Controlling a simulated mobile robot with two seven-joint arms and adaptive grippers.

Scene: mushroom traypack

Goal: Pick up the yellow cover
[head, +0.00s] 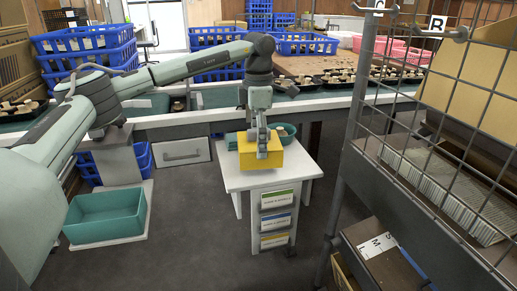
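The yellow cover (246,155) is a box-like yellow piece on the small white table (240,181) in the middle of the head view. My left arm reaches in from the left and bends down over this table. My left gripper (263,153) points down at the cover and overlaps its middle, hiding part of it. I cannot tell whether the fingers are closed on the cover or only beside it. The cover appears to be at tabletop level. My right gripper is not in view.
A wire rack (345,170) stands to the right. Behind is a conveyor with black trays (395,75) and blue crates (85,45). The floor before the table is clear.

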